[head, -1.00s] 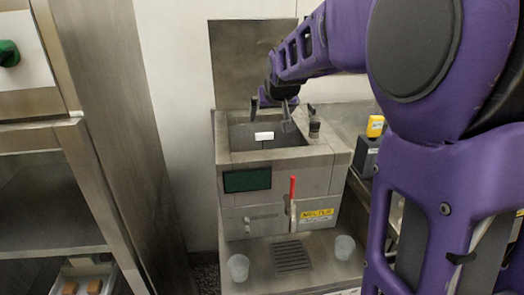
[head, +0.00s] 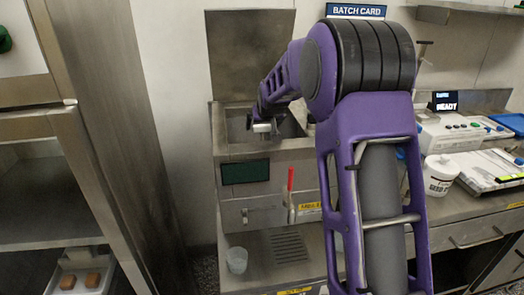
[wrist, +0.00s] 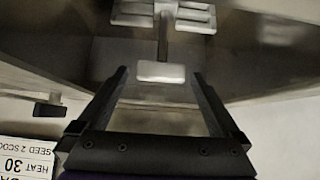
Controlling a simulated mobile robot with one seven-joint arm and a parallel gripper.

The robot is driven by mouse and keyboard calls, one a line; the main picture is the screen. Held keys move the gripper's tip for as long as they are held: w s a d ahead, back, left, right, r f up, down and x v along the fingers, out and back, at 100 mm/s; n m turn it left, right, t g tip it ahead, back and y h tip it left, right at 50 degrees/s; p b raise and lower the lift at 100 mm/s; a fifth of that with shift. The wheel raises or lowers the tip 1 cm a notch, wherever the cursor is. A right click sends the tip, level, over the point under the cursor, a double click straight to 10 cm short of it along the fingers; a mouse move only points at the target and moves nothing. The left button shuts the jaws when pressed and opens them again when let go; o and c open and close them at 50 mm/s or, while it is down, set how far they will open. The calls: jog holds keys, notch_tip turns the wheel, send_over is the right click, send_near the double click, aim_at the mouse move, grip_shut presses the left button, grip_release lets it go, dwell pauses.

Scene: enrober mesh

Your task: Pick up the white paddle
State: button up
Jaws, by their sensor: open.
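The white paddle (head: 262,127) is in the open tank of the steel machine (head: 240,151). In the wrist view its white block-shaped end (wrist: 161,72) faces me, with a thin shaft behind it leading toward pale slotted pieces at the top. My gripper (wrist: 160,78) is open. Its two fingers stand left and right of the white end, with gaps on both sides; I cannot tell how much depth is left between them. In the head view my gripper (head: 263,120) is at the tank opening and partly covers the paddle.
A red lever (head: 290,180) stands on the machine's front, and a clear cup (head: 237,260) sits on the ledge below. A steel rack (head: 75,180) is at left. On the right, a counter holds a white tub (head: 440,172) and a scale-like device (head: 448,132).

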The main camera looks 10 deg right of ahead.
jog(key=shift+x, duration=0.9)
jog(key=shift+r, duration=0.1)
jog(key=shift+c, duration=0.2)
grip_shut()
